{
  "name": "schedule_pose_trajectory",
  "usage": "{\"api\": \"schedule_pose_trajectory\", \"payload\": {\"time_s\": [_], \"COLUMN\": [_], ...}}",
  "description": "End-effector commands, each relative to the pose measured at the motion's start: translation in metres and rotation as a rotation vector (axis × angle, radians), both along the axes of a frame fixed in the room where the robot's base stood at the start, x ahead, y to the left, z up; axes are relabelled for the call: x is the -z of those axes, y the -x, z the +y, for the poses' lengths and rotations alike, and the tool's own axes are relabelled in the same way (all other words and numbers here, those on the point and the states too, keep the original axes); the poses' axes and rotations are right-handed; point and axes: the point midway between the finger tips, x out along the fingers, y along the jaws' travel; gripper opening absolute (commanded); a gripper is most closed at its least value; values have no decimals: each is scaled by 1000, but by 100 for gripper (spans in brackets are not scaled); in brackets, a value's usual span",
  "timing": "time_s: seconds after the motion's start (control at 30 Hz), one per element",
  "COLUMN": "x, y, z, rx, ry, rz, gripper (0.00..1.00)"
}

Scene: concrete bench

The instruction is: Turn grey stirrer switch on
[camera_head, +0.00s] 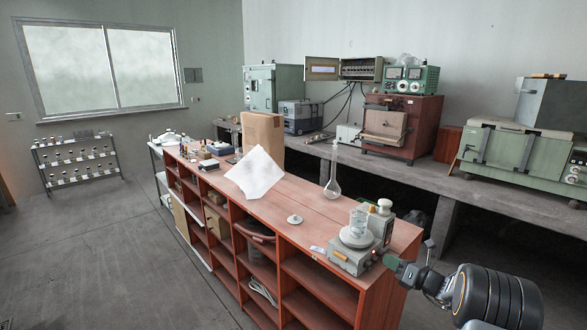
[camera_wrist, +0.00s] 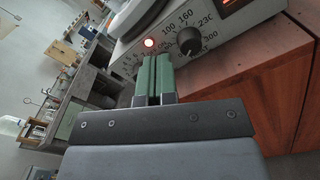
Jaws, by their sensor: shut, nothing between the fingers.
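The grey stirrer (camera_head: 345,262) stands near the front right end of the red-brown bench, with a round white plate (camera_head: 356,238) and a glass beaker (camera_head: 358,220) on it.
A round-bottom flask (camera_head: 332,185), a small white dish (camera_head: 295,219) and a white sheet (camera_head: 255,173) are further along the bench. The bench's right edge lies close to my gripper.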

Motion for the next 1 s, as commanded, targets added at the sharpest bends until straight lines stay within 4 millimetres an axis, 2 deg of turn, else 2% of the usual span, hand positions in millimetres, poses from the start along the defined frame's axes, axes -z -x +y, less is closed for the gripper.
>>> {"api": "schedule_pose_trajectory", "payload": {"time_s": [0.4,1.0], "x": [-1,-3], "y": [-20,-23], "z": [21,29], "rx": [-6,-15], "ry": [2,2], "rz": [-2,-9], "gripper": [0,0]}}
